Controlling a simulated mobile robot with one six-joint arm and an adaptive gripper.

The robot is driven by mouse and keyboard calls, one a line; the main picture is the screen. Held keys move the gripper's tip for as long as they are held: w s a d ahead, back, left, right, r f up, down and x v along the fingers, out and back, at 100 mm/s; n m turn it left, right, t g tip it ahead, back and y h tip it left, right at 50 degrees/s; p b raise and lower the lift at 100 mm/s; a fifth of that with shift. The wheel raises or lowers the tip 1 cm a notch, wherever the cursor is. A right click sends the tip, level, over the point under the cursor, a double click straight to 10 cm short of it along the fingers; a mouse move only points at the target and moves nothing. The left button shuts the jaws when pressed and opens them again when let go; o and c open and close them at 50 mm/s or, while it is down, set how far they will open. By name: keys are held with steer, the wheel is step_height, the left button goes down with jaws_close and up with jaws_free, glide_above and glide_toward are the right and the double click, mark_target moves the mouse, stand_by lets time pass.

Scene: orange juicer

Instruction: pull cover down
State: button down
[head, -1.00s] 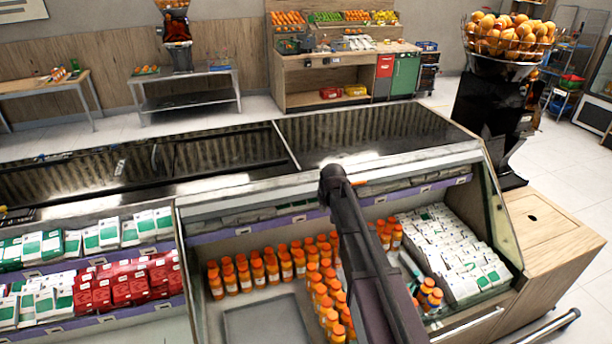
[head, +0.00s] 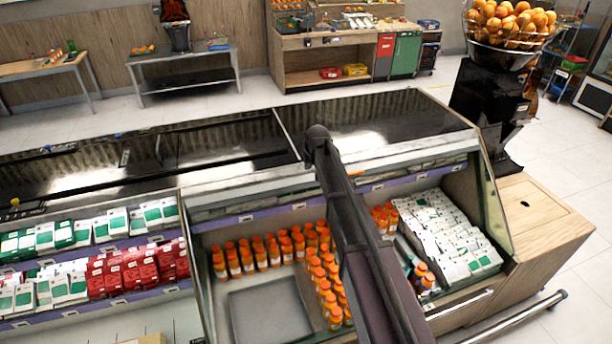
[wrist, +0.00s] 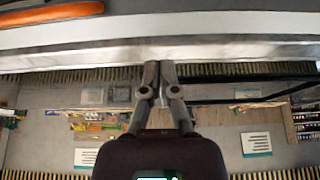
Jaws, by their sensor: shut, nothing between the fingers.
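The orange juicer (head: 490,100) stands at the right in the head view, a black machine with a wire basket of oranges on top. I cannot make out a separate cover on it. In the wrist view my gripper (wrist: 159,68) is shut and empty, its fingers pointing up the picture. The fingertips appear close to a pale horizontal bar (wrist: 220,48); I cannot tell whether they touch it. In the head view my dark arm crosses the display case, and the gripper cannot be made out there.
A chilled display case (head: 385,155) with a glass side fills the front, holding orange bottles (head: 325,285) and white cartons (head: 440,235). A wooden counter (head: 540,215) is at its right end. Pale floor (head: 565,150) is open beyond it.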

steer(key=b+x, duration=0.9)
steer(key=x, duration=0.1)
stand_by(0.6)
stand_by(0.5)
